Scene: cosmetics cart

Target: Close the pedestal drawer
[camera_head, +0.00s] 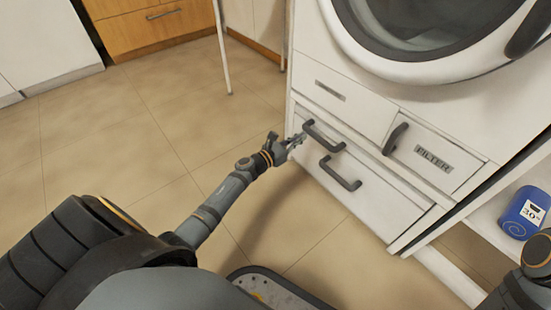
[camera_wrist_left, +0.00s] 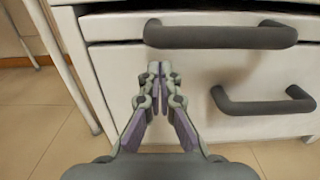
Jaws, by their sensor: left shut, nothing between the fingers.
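The white pedestal drawer (camera_head: 367,197) is low under the front-loading washer. Its front fills much of the left wrist view (camera_wrist_left: 220,70). Two dark grey bar handles show there, an upper handle (camera_wrist_left: 220,35) and a lower right handle (camera_wrist_left: 265,105); both also show in the head view. A narrow dark gap runs along the drawer's upper edge; how far the drawer stands out is hard to tell. My left gripper (camera_head: 298,141) is shut and empty at the front's left part, its fingertips (camera_wrist_left: 158,68) just below the upper handle. I cannot tell whether they touch the front. My right gripper is out of view.
The washer door (camera_head: 430,35) and a FILTER panel (camera_head: 433,158) with a dark handle are above the drawer. A blue container (camera_head: 524,212) stands on a white shelf at right. A thin white leg (camera_head: 222,50) stands at the back. The tiled floor at left is clear.

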